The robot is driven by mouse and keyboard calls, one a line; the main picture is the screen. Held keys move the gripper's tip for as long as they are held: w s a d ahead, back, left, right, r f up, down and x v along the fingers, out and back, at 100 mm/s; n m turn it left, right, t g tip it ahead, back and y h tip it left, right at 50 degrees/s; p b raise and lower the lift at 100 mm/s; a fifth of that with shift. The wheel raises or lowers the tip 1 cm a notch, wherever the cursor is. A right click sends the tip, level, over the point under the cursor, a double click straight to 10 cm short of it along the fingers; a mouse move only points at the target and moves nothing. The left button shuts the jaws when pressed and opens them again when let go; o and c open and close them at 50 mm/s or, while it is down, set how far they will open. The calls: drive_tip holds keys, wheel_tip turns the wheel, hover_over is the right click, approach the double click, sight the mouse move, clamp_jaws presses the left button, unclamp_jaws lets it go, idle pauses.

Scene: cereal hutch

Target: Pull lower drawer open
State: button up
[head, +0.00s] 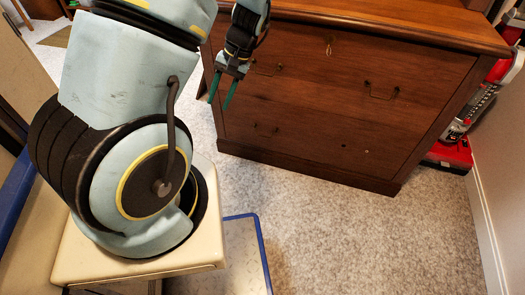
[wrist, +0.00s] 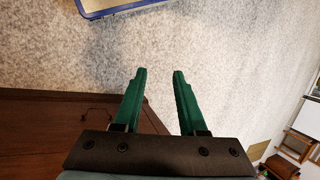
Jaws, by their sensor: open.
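The wooden hutch (head: 440,62) stands ahead of me in the head view. Its lower drawer (head: 310,122) looks shut, its front flush with the frame. A thin bail handle (head: 265,130) hangs at its left; at its right only two small dark spots show. My gripper (head: 218,104) points downward in front of the hutch's left side, above and left of that handle. In the wrist view its green fingers (wrist: 159,72) are apart with nothing between them. Brown wood of the hutch (wrist: 45,135) shows at lower left there, with a thin handle (wrist: 98,112) on it.
The upper drawer (head: 325,82) has two bail handles, the right one (head: 382,93) in clear view. A red and grey machine (head: 470,115) stands right of the hutch by the white wall (head: 502,150). Speckled floor (head: 350,235) before the hutch is clear.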

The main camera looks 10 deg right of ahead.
drive_tip(key=w+d+f+m+t+y+b, duration=0.15)
drive_tip(key=f+b, duration=0.25)
drive_tip(key=f, duration=0.4)
drive_tip(key=w+d+f+t+y+b, duration=0.1)
drive_tip(key=w+d+f+y+b, duration=0.1)
drive_tip(key=f+b, duration=0.35)
drive_tip(key=m+t+y+b, duration=0.2)
drive_tip(key=m+t+b, duration=0.5)
drive_tip(key=t+b, duration=0.75)
approach(264, 137)
drive_tip(key=shift+w+a+r+g+b, duration=0.1)
drive_tip(key=shift+w+a+g+b, duration=0.35)
drive_tip(key=shift+w+a+b, duration=0.8)
drive_tip(key=shift+w+a+r+g+b, duration=0.15)
drive_tip(key=shift+w+a+g+b, duration=0.55)
drive_tip(key=shift+w, duration=0.95)
drive_tip(key=shift+w+a+r+g+b, duration=0.15)
drive_tip(key=shift+w+a+b, duration=0.65)
drive_tip(key=shift+w+b, duration=0.55)
drive_tip(key=shift+w, duration=0.1)
drive_tip(key=shift+c, duration=0.2)
